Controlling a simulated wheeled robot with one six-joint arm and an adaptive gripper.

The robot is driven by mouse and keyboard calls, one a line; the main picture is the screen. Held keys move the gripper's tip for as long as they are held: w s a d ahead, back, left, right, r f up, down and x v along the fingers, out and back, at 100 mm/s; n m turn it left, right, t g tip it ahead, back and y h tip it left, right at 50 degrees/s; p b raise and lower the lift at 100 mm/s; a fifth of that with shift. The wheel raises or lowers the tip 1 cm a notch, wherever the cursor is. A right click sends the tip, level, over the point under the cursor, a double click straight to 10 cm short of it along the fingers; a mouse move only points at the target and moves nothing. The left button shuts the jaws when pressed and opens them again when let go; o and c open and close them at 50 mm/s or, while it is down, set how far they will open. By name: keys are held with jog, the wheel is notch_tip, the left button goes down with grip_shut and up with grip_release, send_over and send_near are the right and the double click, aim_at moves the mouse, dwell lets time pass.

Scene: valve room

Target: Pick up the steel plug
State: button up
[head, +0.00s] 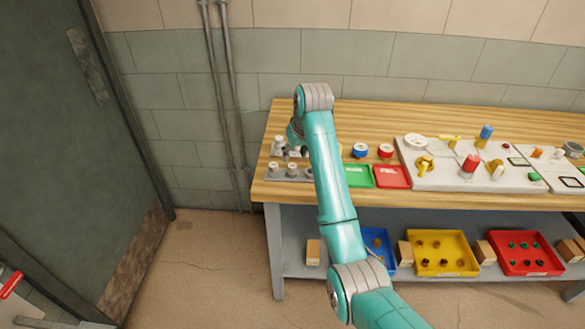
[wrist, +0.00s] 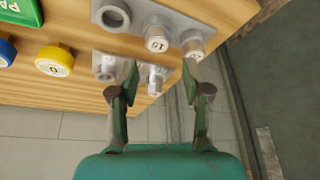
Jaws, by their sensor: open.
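Several steel plugs with pale round tops stand on a grey holder (head: 290,179) at the left end of the bench. In the wrist view, one small steel plug (wrist: 155,80) shows between the fingers of my gripper (wrist: 159,71), at the bench's back edge. My gripper is open, and I see no clear contact with it. Two larger plugs, one (wrist: 158,40) and another (wrist: 191,43), stand beyond the fingertips. A grey piece with a dark round opening (wrist: 112,16) is beside them. In the head view my arm partly hides the gripper and the back pieces.
A green tray (head: 359,177) and a red tray (head: 392,178) lie right of my arm, with blue and red round pieces behind. A white panel (head: 440,180) with valves fills the right. The wall and pipes (head: 228,90) stand close behind.

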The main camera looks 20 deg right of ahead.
aim_at(292, 165)
jog(key=shift+x, duration=3.1)
jog(key=shift+s+d, duration=0.1)
grip_shut()
